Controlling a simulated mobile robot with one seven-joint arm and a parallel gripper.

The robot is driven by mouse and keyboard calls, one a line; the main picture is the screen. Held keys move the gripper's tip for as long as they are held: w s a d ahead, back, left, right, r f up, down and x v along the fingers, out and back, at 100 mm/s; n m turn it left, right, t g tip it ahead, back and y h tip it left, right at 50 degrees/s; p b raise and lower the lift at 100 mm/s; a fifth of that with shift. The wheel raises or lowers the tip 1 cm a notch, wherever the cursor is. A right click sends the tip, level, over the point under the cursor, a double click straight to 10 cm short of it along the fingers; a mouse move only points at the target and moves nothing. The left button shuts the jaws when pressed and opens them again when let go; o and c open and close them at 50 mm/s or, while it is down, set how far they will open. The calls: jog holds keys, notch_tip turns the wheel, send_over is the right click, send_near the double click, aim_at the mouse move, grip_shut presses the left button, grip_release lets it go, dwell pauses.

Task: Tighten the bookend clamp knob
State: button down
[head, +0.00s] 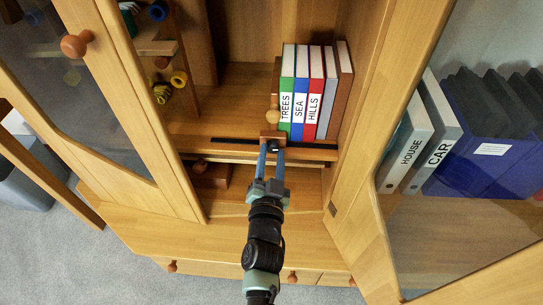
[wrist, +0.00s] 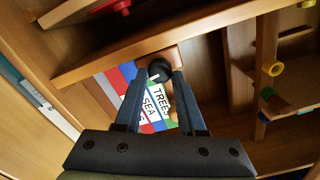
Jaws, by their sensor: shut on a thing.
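The bookend (head: 275,88) is an upright wooden piece against the left end of a row of books (head: 300,92) on the cabinet shelf. A pale wooden ball (head: 268,117) is on its front side, and a brown clamp block (head: 272,136) sits at the shelf's front edge. The clamp knob is round and black with a light mark, and shows in the wrist view (wrist: 159,70). My gripper (head: 271,148) reaches in from the front, and its two blue fingers are shut on the knob, one on each side. In the head view the fingertips mostly hide the knob.
A dark strip (head: 225,140) runs along the shelf's front edge. Open glass doors stand at left (head: 75,100) and right (head: 460,230). Binders (head: 408,145) show through the right door. Pegs with coloured rings (head: 178,78) are at the left. The shelf left of the bookend is clear.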

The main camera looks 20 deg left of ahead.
jog(key=shift+m, duration=0.7)
jog(key=c, duration=0.5)
grip_release()
jog(key=s+d, duration=0.2)
jog(key=s, duration=1)
jog(key=shift+s+d+p, duration=0.3)
jog(key=shift+s+p, duration=0.05)
